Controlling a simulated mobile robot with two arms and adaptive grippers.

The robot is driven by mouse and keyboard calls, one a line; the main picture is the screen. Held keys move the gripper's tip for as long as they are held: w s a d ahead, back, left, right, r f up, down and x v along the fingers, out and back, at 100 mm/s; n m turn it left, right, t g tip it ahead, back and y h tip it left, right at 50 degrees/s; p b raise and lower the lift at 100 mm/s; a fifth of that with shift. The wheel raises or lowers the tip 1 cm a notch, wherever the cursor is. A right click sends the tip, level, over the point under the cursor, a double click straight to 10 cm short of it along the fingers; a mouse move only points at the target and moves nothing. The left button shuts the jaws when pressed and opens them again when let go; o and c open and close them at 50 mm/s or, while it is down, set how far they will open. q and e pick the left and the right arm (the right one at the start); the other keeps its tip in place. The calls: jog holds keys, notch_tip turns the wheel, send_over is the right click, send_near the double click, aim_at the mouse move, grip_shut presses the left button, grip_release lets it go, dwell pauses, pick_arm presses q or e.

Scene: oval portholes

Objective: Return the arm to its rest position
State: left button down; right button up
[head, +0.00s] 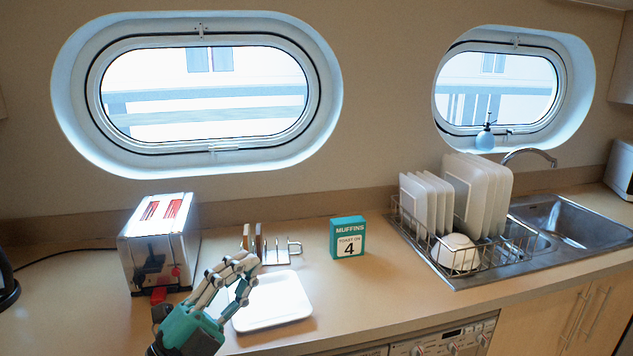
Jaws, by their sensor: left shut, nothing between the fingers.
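My left gripper (247,270) comes in from the bottom left, teal at its base with grey jointed fingers. It is shut and empty, above the counter in front of the toast rack (280,254) and over the left part of a white square plate (285,303). The gripper hides part of the plate and the left part of the rack. Upright brown slices stand at the rack's left end. My right gripper is not in view.
A chrome toaster (160,245) with glowing red slots stands left of the gripper. A teal muffins box (348,238) stands right of the rack. A full dish rack (455,268) sits beside the sink (580,218).

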pick_arm(q)
jog(key=w+a+f+n+t+y, duration=0.2)
jog(key=a+f+n+t+y, duration=0.2)
jog(key=a+f+n+y, duration=0.65)
jog(key=s+a+f+n+g+y, duration=0.1)
jog(key=s+f+n+g+y, duration=0.3)
jog(key=f, duration=0.3)
jog(key=s+a+f+n+g+y, duration=0.1)
jog(key=a+f+n+g+y, duration=0.1)
jog(key=f+n+g+y, duration=0.35)
jog(key=s+d+f+n+g+h, duration=0.15)
jog(key=s+f+g, duration=0.25)
jog(key=s+f, duration=0.55)
jog(key=s+d+f+g+h, duration=0.2)
jog(key=s+f+g, duration=0.3)
jog(key=s+f, duration=0.45)
jog(key=s+f+g, duration=0.1)
jog(key=s+f, duration=0.1)
jog(key=f, duration=1.1)
jog(key=s+f, duration=0.2)
jog(key=f, duration=1.1)
jog(key=s+a+f, duration=0.1)
jog(key=s+f, duration=0.6)
jog(key=s+a+f+g, duration=0.1)
jog(key=s+a+f, duration=0.1)
jog(key=s+f, duration=0.5)
jog(key=shift+s+a, duration=0.25)
jog(key=shift+s, duration=0.35)
